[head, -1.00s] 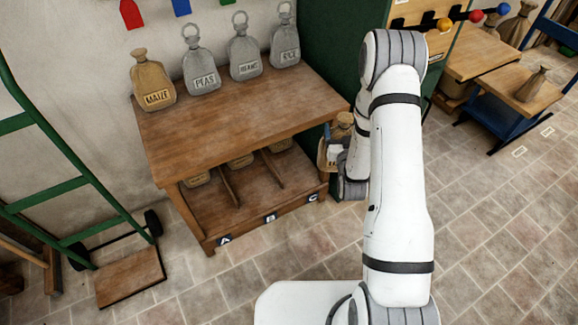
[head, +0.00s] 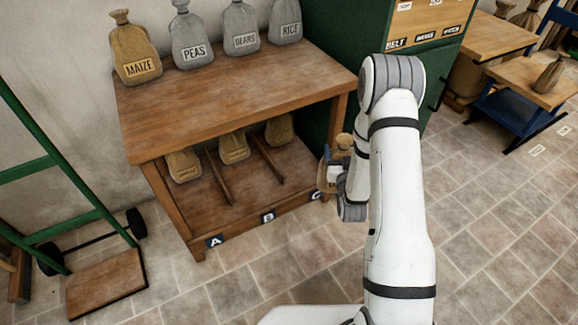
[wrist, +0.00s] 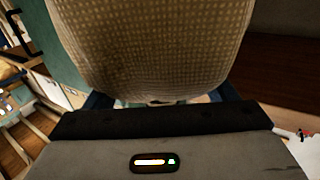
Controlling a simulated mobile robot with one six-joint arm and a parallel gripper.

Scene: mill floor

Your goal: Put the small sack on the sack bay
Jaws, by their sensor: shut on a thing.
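My gripper (wrist: 160,102) is shut on a tan woven sack (wrist: 150,45), which fills the upper middle of the wrist view. In the head view this sack (head: 329,178) shows partly beside my wrist, off the right front of the wooden bench; my arm hides the rest. The bench's lower shelf (head: 240,205) is split by wooden dividers into bays marked A, B and C. Small tan sacks stand at the back of these bays: one on the left (head: 184,165), one in the middle (head: 234,147) and one on the right (head: 279,130).
Labelled MAIZE (head: 133,50), PEAS, BEANS and RICE sacks stand along the back of the bench top (head: 235,95). A green hand truck (head: 75,215) stands at left. A green cabinet (head: 325,50) is behind right. The tiled floor in front is clear.

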